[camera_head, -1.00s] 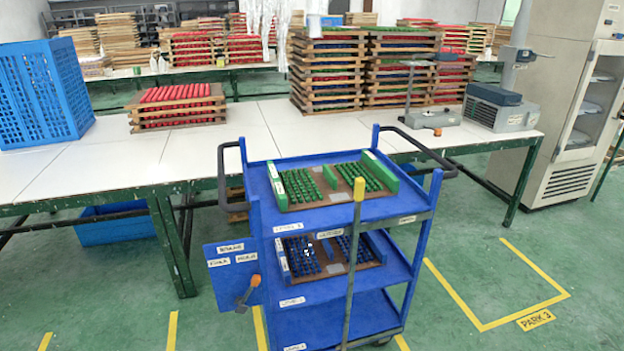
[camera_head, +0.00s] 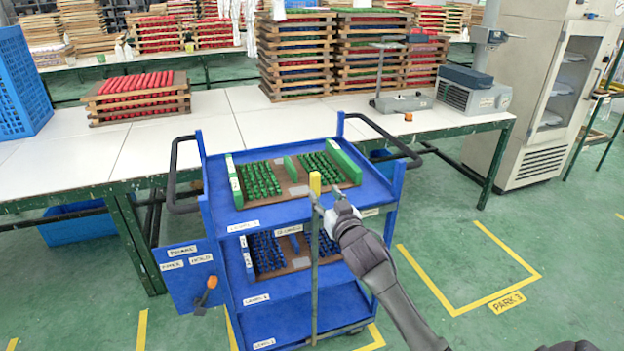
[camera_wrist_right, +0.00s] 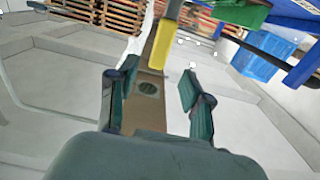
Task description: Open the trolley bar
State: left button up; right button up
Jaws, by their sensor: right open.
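The blue trolley (camera_head: 215,225) stands in front of the white table. Its upright grey bar (camera_head: 315,270) with a yellow top (camera_head: 315,183) runs down the front of the shelves. My right gripper (camera_head: 326,193) is open and empty, with its fingertips close to the bar just beside and below the yellow top. In the right wrist view the yellow top (camera_wrist_right: 161,45) shows ahead, roughly in line with the gap between the open fingers (camera_wrist_right: 158,82). Whether a finger touches the bar I cannot tell. My left gripper is not in view.
The upper shelf holds a tray with green pieces (camera_head: 262,180), the middle one a tray with blue pieces (camera_head: 266,252). Black handles (camera_head: 176,170) stick out at the trolley's sides. Stacked trays (camera_head: 297,60) stand on the table (camera_head: 210,122). Floor at right is free.

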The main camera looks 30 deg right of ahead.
aim_at(317, 183)
jog(key=x, duration=0.8)
grip_shut()
